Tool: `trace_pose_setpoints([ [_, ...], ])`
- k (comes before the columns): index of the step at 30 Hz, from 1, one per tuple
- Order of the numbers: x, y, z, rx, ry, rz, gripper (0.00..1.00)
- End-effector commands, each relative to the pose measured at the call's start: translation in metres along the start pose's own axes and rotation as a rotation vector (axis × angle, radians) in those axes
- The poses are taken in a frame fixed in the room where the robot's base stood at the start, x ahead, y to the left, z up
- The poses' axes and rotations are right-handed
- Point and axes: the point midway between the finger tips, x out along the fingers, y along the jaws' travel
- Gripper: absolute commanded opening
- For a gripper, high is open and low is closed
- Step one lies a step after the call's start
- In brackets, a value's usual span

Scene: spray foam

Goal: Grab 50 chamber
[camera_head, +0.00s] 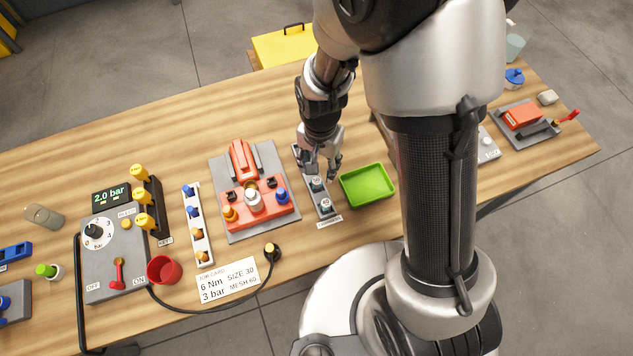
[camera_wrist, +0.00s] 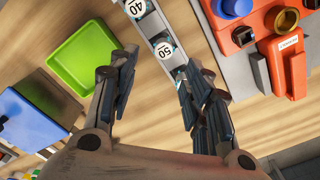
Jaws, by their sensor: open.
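The 50 chamber (camera_wrist: 165,50) is a small round piece with a white top marked 50, seated in a narrow grey rack (camera_head: 311,174). Beside it in the same rack is the 40 chamber (camera_wrist: 135,8), cut by the top edge of the wrist view. A further teal piece shows past the 50, partly hidden by a finger. My gripper (camera_head: 320,171) is open over the far part of the rack, pointing down. In the wrist view my gripper (camera_wrist: 156,86) has its fingers apart, with the 50 ahead of the gap and nothing held.
A green tray (camera_head: 368,185) stands just right of the rack. A red fixture (camera_head: 272,208) on a grey plate stands close on the left. A job card (camera_head: 228,281) and a cable lie near the front edge. Bare wood shows behind the fixtures.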

Motion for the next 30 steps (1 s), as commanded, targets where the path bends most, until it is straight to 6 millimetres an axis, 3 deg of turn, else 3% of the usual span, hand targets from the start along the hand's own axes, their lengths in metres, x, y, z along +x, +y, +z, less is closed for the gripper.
trace_pose_setpoints([
  [3,0.020,0.000,0.001,0.000,-0.002,0.002,0.45],
  [11,0.033,-0.001,0.002,-0.001,0.000,0.000,0.45],
  [21,0.079,-0.003,0.009,-0.001,-0.001,0.001,0.45],
  [28,0.080,-0.004,0.009,-0.001,0.001,-0.001,0.45],
  [30,0.080,-0.004,0.009,-0.001,0.000,-0.001,0.41],
])
